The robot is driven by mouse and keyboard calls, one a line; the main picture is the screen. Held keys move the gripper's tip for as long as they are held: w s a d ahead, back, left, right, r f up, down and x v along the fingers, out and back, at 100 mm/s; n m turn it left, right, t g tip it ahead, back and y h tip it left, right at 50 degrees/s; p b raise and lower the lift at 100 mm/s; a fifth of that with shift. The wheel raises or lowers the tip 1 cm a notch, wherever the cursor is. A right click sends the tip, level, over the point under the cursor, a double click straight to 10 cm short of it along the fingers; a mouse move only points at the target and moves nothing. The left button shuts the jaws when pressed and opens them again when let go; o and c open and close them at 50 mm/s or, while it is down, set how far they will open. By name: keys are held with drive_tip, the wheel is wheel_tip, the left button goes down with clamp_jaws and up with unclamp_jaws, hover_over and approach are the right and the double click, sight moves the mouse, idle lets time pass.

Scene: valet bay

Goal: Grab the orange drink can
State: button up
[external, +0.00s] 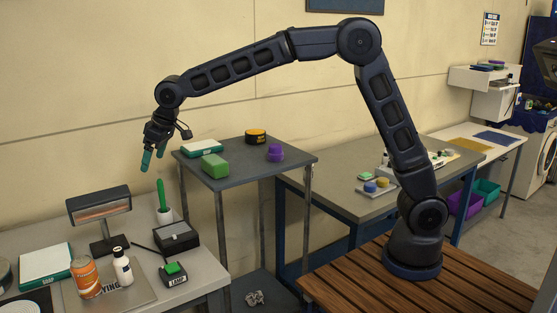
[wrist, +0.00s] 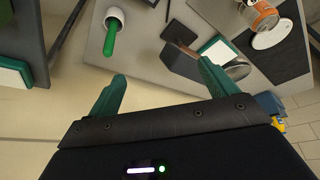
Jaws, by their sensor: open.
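The orange can (external: 86,277) stands upright on a grey mat (external: 135,295) at the front left of the left table in the external view. In the wrist view the orange can (wrist: 261,14) shows at the top right, cut by the frame edge. My gripper (external: 153,157) is open and empty, high above the table's back right part, well up and right of the can. Its two teal fingers spread apart in the wrist view (wrist: 161,75), with nothing between them.
A lamp (external: 99,207) stands behind the can. A green marker in a white cup (external: 163,214), a dark box (external: 175,237) and a green-button block (external: 174,270) lie right of it. A teal-edged white tray (external: 45,264) is at left. A higher grey table (external: 240,170) stands right of my gripper.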

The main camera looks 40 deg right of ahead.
drive_tip(key=s+a+f+n, duration=0.1)
drive_tip(key=s+a+f, duration=0.2)
drive_tip(key=a, duration=0.4)
drive_tip(key=s+a+f, duration=0.3)
drive_tip(key=a, duration=0.3)
drive_tip(key=n+g, duration=0.1)
drive_tip(key=n, duration=0.1)
hover_over(84, 262)
drive_tip(key=d, duration=0.2)
drive_tip(key=f, duration=0.5)
drive_tip(key=s+f, duration=0.1)
drive_tip(key=f, duration=0.1)
drive_tip(key=shift+f, duration=0.25)
drive_tip(key=x, duration=0.5)
drive_tip(key=shift+y, duration=0.3)
drive_tip(key=shift+d+x, duration=0.15)
drive_tip(key=shift+x, duration=1.25)
drive_tip(key=shift+d+x, duration=0.2)
drive_tip(key=shift+x, duration=1.2)
drive_tip(key=shift+c, duration=0.5)
